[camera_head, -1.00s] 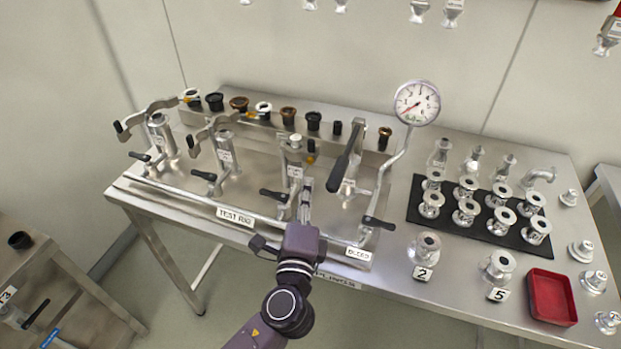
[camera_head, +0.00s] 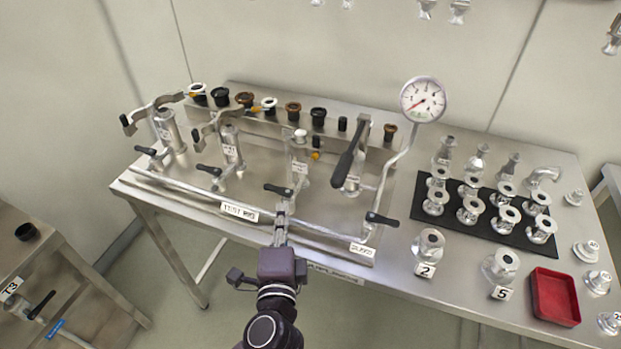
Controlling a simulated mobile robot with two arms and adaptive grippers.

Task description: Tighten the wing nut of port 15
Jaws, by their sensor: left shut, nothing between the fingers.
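The test rig (camera_head: 240,211) carries a row of upright metal ports with small labels. I cannot read which one is port 15. The left port (camera_head: 169,130), second port (camera_head: 231,147) and third port (camera_head: 299,160) each have a black-handled valve lever in front. The two left ports have swing-arm clamps at their tops; the third has a pale cap (camera_head: 300,135). No wing nut can be made out clearly at this size. My left gripper (camera_head: 283,211) is shut and empty, at the rig's front edge below the third port's lever (camera_head: 278,190). My right gripper is not in view.
A pressure gauge (camera_head: 423,100) on a bent pipe and a long black-handled lever (camera_head: 348,160) stand right of the third port. Caps line the back rail. Fittings on a black mat (camera_head: 467,226) and a red tray (camera_head: 554,297) lie at the right.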

